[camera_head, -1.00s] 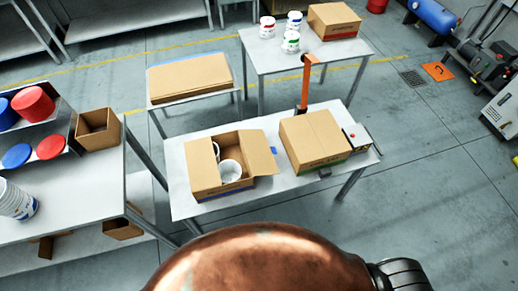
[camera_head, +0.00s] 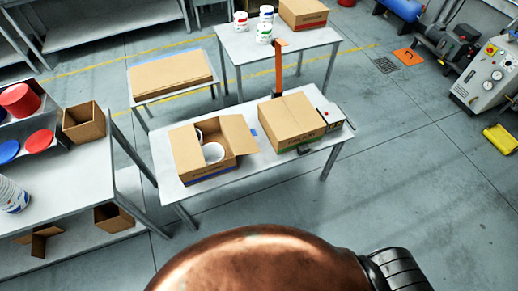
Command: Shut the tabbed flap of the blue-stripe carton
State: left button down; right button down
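The blue-stripe carton (camera_head: 186,155) stands open on the middle table, with a blue band low on its front side. White tubs (camera_head: 213,152) show inside it. The flap is not over the opening. Neither of my grippers is in view, and nothing touches the carton.
A shut green-stripe carton (camera_head: 290,121) stands right of the open one on the middle table (camera_head: 240,172), with an orange post (camera_head: 278,68) behind it. A side table (camera_head: 60,190) is at left. Open floor (camera_head: 390,190) lies right.

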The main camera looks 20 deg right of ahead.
aim_at(241, 138)
jog(key=u, duration=1.25)
jog(key=i, duration=0.75)
jog(key=z, duration=1.2)
